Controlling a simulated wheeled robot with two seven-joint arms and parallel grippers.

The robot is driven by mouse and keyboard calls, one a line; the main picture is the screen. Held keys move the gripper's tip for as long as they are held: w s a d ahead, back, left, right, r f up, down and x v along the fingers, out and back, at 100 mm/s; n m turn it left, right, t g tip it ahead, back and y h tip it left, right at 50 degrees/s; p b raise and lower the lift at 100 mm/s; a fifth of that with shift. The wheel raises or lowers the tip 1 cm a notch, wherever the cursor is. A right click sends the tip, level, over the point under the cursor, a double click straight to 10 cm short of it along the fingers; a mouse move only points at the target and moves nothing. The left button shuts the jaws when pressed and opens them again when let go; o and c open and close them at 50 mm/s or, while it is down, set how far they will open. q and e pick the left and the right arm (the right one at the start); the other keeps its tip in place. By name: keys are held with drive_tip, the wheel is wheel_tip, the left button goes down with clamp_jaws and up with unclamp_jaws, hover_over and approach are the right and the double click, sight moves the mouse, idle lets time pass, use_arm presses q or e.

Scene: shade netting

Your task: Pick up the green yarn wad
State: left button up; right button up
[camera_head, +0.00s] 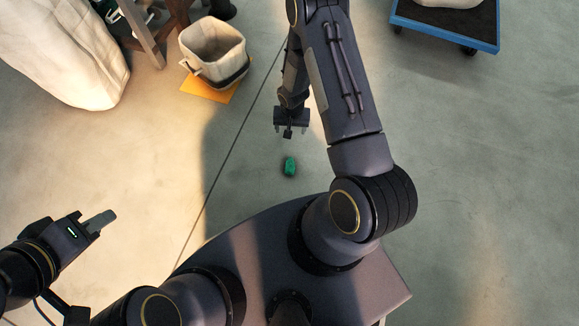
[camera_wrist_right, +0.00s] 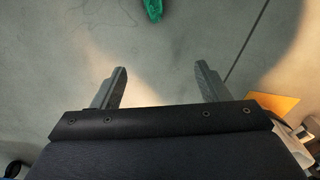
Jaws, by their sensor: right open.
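The green yarn wad (camera_head: 290,167) lies on the bare floor in front of my base in the head view. It also shows at the top edge of the right wrist view (camera_wrist_right: 153,9), partly cut off. My right gripper (camera_head: 289,133) hangs above the floor, just beyond the wad in the head view. In the right wrist view its two fingers (camera_wrist_right: 160,84) are spread apart with nothing between them, and the wad lies past their tips. My left gripper (camera_head: 108,218) is at the lower left, away from the wad; its finger opening cannot be made out.
A cloth bin (camera_head: 213,50) stands on an orange sheet (camera_head: 212,91) at the upper left. A large pale sack (camera_head: 62,55) is at the far left. A blue-edged cart (camera_head: 447,33) is at the upper right. The floor around the wad is clear.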

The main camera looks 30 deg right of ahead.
drive_tip(key=b, duration=0.4)
hover_over(290, 165)
drive_tip(key=shift+g, duration=0.3)
drive_tip(key=f, duration=1.6)
drive_tip(key=shift+s+d+f, duration=0.15)
drive_tip(key=shift+d+f, duration=0.15)
drive_tip(key=shift+f, duration=0.05)
drive_tip(key=f+b, duration=0.2)
drive_tip(key=f, duration=0.1)
drive_tip(key=f+b, duration=0.1)
drive_tip(key=f, duration=0.1)
drive_tip(key=shift+w+a+f+b, duration=0.15)
drive_tip(key=shift+w+a+b, duration=0.1)
drive_tip(key=shift+b, duration=0.05)
use_arm(q)
wheel_tip(290, 165, down, 9)
drive_tip(key=shift+f, duration=0.1)
use_arm(e)
drive_tip(key=c, duration=1.1)
